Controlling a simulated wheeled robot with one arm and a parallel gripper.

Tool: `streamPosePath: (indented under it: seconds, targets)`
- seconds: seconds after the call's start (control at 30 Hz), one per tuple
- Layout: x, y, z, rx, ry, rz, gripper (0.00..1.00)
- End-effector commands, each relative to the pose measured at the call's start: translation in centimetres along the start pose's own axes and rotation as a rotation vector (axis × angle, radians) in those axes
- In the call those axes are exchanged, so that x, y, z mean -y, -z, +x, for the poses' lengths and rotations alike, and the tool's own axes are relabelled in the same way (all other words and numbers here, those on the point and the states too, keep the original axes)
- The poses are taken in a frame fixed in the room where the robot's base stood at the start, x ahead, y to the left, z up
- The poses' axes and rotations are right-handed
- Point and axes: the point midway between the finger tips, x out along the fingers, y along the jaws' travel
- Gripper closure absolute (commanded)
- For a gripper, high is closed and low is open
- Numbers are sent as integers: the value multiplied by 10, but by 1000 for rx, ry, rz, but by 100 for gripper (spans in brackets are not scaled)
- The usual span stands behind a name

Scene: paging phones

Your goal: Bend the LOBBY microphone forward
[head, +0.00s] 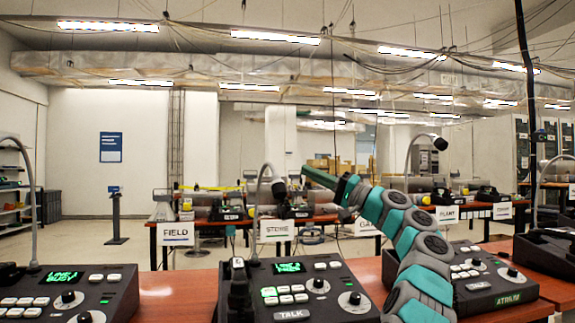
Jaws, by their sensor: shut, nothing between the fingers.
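No LOBBY label is readable, so I cannot tell which microphone is LOBBY. The centre paging phone (335,302) has a lit green screen and a thin grey gooseneck that arches over to a dark microphone head (279,190). My gripper (308,172) is shut and empty, just right of and slightly above that head; I cannot tell whether they touch. The right phone (482,296), marked ATRIU…, has its microphone head (440,143) on a taller gooseneck. The left phone (70,292) reads LINE BUSY; its gooseneck (30,190) leaves the frame.
My arm covers part of the ATRIU… phone. Another dark phone (548,258) stands at the right edge. A bare strip of wooden table (180,295) lies between the left and centre phones. Labelled tables with FIELD (177,234), STORE (277,229) and PLANT (447,213) signs stand behind.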

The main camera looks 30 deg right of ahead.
Motion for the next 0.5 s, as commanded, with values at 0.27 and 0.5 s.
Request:
streamPosePath:
  seconds: [0.27, 0.5]
  targets:
    - [1, 0, 0, 0, 6, 8, 100]
    - [2, 0, 10, 1, 5, 7, 100]
